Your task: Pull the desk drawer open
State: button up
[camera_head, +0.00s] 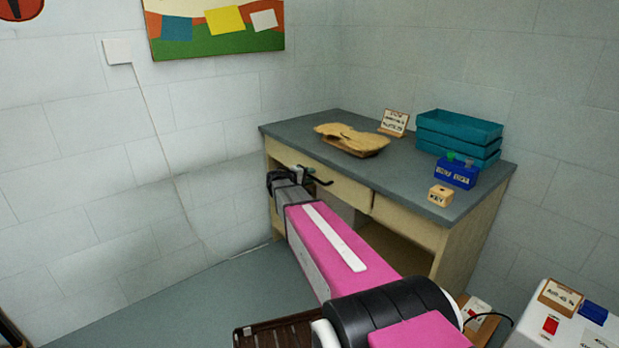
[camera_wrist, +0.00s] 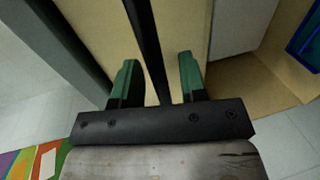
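The desk (camera_head: 288,132) stands in the corner with a grey top and cream front. Its left drawer front (camera_head: 345,182) looks flush with the desk, partly hidden by my arm. A dark bar handle (camera_head: 321,181) sits on it. My gripper (camera_head: 300,172) is at the handle, its fingers hard to make out there. In the wrist view, the green fingers of my gripper (camera_wrist: 158,63) are apart, with the black handle (camera_wrist: 148,45) running between them. A gap shows between the handle and each finger, and cream drawer front (camera_wrist: 95,30) lies behind.
A white surface (camera_head: 530,325) with small items stands at lower right. Floor left of the desk is clear.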

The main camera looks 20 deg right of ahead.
grip_shut()
jog(key=f+v, duration=0.3)
jog(key=v, duration=1.1)
jog(key=a+f+v, duration=0.1)
jog(key=f+v, duration=0.2)
jog(key=v, duration=1.1)
jog(key=shift+s, duration=0.3)
grip_release()
jog(key=v, duration=1)
jog(key=shift+s+a, duration=0.15)
jog(key=shift+a, duration=0.25)
